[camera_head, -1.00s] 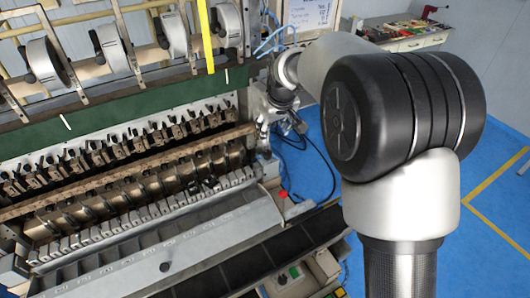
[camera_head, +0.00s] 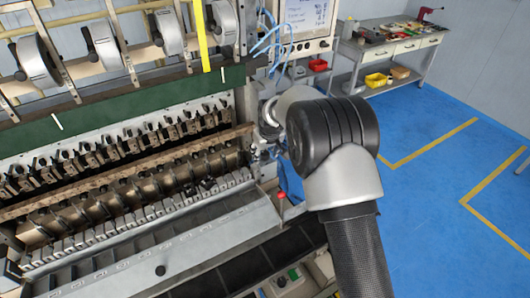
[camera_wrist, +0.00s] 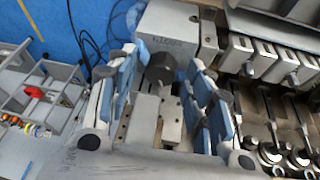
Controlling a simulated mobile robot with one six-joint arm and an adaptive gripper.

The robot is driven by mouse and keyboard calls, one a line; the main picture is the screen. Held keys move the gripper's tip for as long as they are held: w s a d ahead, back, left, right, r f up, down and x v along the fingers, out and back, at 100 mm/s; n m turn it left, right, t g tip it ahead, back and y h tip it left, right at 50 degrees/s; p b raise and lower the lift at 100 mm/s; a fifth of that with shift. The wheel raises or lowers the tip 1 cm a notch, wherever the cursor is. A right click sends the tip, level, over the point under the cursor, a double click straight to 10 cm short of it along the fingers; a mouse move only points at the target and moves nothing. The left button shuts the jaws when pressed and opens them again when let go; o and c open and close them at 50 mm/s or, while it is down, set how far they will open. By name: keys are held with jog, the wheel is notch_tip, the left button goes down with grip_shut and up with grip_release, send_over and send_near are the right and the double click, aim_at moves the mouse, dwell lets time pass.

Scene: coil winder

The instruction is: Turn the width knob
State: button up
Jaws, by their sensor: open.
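In the wrist view a dark round knob (camera_wrist: 162,68) sits on a light grey block (camera_wrist: 172,28) with small dark lettering that I cannot read for certain. My gripper (camera_wrist: 161,62) is open, with its blue-padded fingers on either side of the knob in the picture. A gap shows between the knob and the fingers; I cannot tell how far the fingertips are above it. In the head view the knob does not show clearly, and my own arm covers much of the area at the right end of the coil winder (camera_head: 100,268).
A row of metal levers and clamps (camera_wrist: 285,125) lies right of my gripper in the wrist view. A grey rack with small coloured parts (camera_wrist: 42,95) is at the left. Blue hoses (camera_head: 268,35) and a panel (camera_head: 308,18) stand behind my arm. The blue floor (camera_head: 440,170) at right is clear.

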jog(key=c, duration=1)
jog(key=shift+m+h+b, duration=0.35)
jog(key=shift+m+h, duration=0.15)
jog(key=shift+m, duration=0.9)
jog(key=o, duration=1)
